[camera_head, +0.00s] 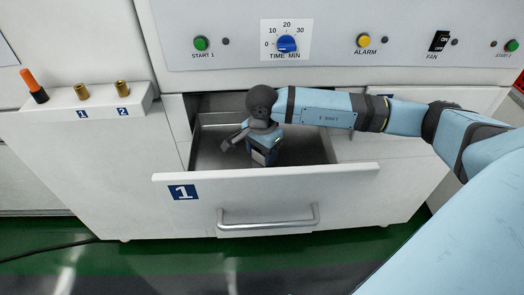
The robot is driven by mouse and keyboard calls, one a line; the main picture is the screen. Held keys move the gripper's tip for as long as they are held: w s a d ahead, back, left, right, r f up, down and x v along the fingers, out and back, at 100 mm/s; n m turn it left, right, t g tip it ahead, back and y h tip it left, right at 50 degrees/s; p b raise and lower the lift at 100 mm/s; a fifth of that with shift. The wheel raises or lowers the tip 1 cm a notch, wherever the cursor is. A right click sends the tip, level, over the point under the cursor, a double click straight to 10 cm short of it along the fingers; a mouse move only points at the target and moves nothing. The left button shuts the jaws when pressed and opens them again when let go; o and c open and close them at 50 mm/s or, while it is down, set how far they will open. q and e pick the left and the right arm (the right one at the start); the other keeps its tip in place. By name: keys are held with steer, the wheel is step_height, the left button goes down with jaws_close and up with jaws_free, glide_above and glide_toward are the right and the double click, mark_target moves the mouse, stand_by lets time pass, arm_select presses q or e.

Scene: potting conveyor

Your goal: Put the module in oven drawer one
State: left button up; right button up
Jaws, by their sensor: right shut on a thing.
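Oven drawer one (335,192), a white drawer with a blue "1" label and a bar handle, stands pulled open with its grey metal inside showing. My right arm reaches in from the right over the drawer. My right gripper (262,155) points down inside the drawer opening, behind the front panel. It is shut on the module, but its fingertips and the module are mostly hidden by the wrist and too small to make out. I cannot tell whether the module touches the drawer floor. My left gripper is not in view.
The oven panel above carries a green start button (201,43), a blue timer knob (287,44), a yellow alarm button (364,40) and a fan switch (438,41). A white ledge (101,101) at left holds an orange-and-black part (34,86) and two brass pieces.

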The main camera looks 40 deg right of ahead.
steer(key=o, duration=0.9)
steer(key=shift+o, duration=0.2)
steer(key=shift+r+p, duration=0.3)
steer(key=shift+p, duration=0.1)
arm_select(q)
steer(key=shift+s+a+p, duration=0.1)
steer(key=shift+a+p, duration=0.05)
steer(key=shift+p, duration=0.4)
arm_select(e)
step_height(320, 180, up, 12)
steer(key=shift+f, duration=0.15)
